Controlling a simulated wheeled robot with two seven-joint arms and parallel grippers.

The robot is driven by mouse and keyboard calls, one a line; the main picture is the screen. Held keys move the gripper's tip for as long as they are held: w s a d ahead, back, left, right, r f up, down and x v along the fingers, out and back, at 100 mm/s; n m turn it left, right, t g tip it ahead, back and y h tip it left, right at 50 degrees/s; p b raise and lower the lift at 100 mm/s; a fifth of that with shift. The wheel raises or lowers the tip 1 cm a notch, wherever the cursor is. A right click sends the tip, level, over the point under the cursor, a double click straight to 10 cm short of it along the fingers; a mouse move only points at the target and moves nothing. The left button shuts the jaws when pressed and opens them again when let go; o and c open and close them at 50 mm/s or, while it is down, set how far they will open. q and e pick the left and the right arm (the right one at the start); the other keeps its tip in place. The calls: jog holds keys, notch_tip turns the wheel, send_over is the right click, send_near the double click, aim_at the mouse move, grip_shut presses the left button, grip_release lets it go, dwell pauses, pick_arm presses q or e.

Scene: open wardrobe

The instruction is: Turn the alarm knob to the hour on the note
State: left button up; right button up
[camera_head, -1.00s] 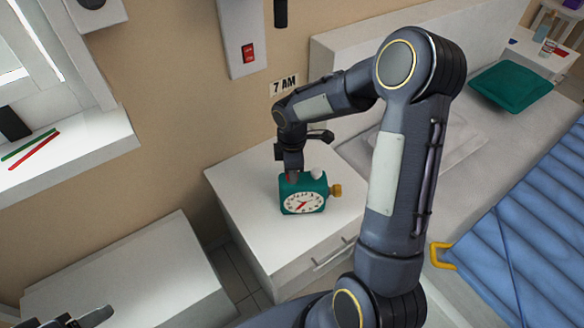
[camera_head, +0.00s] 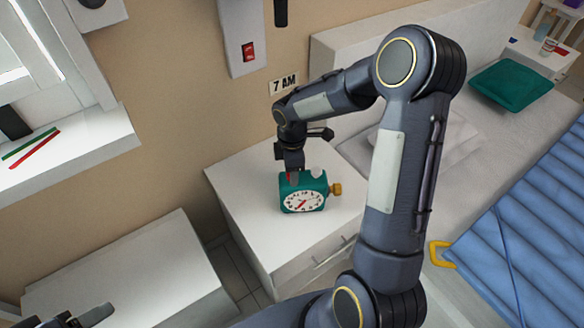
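The teal alarm clock (camera_head: 303,196) stands on the white nightstand (camera_head: 245,215), its white dial with a red hand facing me. The red hand points toward the lower left of the dial. A yellow knob (camera_head: 336,189) sticks out on the clock's right side. The note (camera_head: 283,84) on the wall above reads "7 AM". My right gripper (camera_head: 291,174) points down at the upper left of the clock, away from the knob; its fingertips are too small and partly hidden to judge. My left gripper (camera_head: 84,318) is cut off at the bottom left edge.
A wall panel with a red switch (camera_head: 248,50) hangs above the nightstand. A windowsill (camera_head: 95,140) with red and green sticks is at left, above a low white cabinet (camera_head: 130,275). The bed with a blue cover (camera_head: 530,230) is at right.

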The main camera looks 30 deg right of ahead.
notch_tip(320, 180, up, 8)
jog(key=shift+f+p, duration=0.1)
jog(key=shift+p, duration=0.2)
dwell(0.6)
jog(key=s+a+r+m+t+y+p, duration=0.1)
jog(key=s+a+r+m+t+p, duration=0.15)
jog(key=s+r+m, duration=0.75)
jog(key=s+a+r+m+t+y+p, duration=0.1)
jog(key=s+a+r+m, duration=0.1)
jog(key=s, duration=0.4)
jog(key=s+a+r+m+t+y+p, duration=0.1)
jog(key=s+a+r+m+t, duration=0.1)
jog(key=s, duration=0.4)
jog(key=shift+a+m+y, duration=0.35)
jog(key=shift+m+y, duration=0.05)
jog(key=shift+m, duration=0.4)
jog(key=shift+s+d, duration=0.1)
